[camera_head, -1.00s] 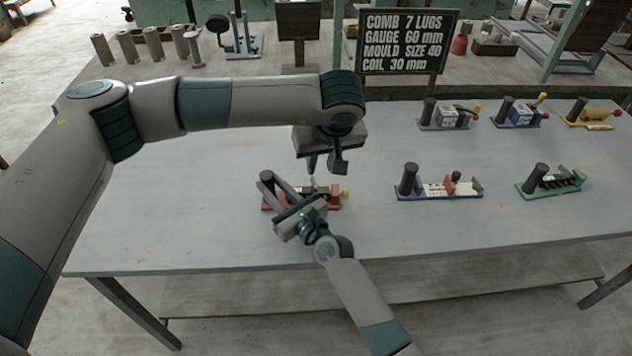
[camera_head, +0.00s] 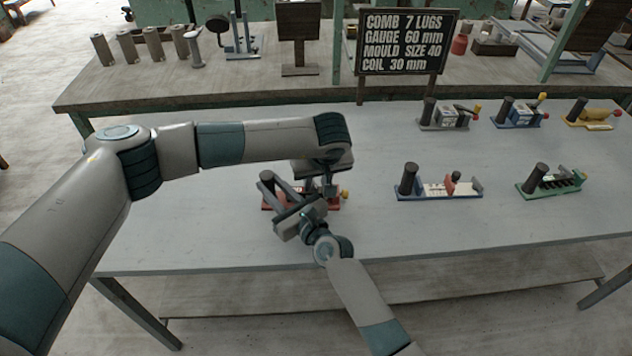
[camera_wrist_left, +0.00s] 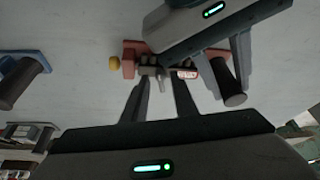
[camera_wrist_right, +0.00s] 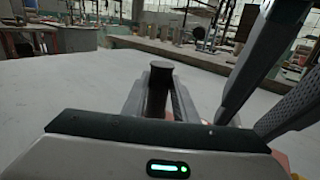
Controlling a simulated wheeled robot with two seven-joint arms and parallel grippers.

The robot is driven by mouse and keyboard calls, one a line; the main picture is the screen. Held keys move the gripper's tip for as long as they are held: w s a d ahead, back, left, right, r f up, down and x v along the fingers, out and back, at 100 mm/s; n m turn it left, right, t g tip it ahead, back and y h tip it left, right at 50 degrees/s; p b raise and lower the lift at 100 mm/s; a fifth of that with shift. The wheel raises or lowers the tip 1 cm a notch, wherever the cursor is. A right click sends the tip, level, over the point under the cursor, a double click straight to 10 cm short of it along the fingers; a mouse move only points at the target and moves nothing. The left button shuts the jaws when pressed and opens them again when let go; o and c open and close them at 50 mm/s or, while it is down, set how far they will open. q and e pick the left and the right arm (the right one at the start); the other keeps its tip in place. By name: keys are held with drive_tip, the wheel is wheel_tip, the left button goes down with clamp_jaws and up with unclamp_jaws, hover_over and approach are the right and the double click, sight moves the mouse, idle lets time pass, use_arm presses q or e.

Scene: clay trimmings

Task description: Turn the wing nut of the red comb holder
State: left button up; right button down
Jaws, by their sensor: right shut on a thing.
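The red comb holder (camera_head: 268,207) lies on the near part of the grey table, partly hidden by both grippers. Its red base also shows in the left wrist view (camera_wrist_left: 129,62), with a yellow knob (camera_wrist_left: 114,62) at one end. My right gripper (camera_head: 271,183) is shut on the holder's dark upright post (camera_wrist_right: 157,88). My left gripper (camera_wrist_left: 158,80) points down over the holder's middle with its fingers apart. A small grey piece, probably the wing nut (camera_wrist_left: 161,82), shows between these fingers; I cannot tell whether they touch it.
A blue holder (camera_head: 440,195) and a green holder (camera_head: 553,187) stand to the right. Grey (camera_head: 443,124), blue (camera_head: 517,121) and yellow (camera_head: 590,123) holders stand behind. A sign board (camera_head: 405,42) rises at the back. My right gripper's body is close beside my left fingers.

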use_arm(q)
drive_tip(key=shift+w+f, duration=0.15)
drive_tip(key=shift+f, duration=0.15)
drive_tip(key=shift+c, duration=0.4)
clamp_jaws()
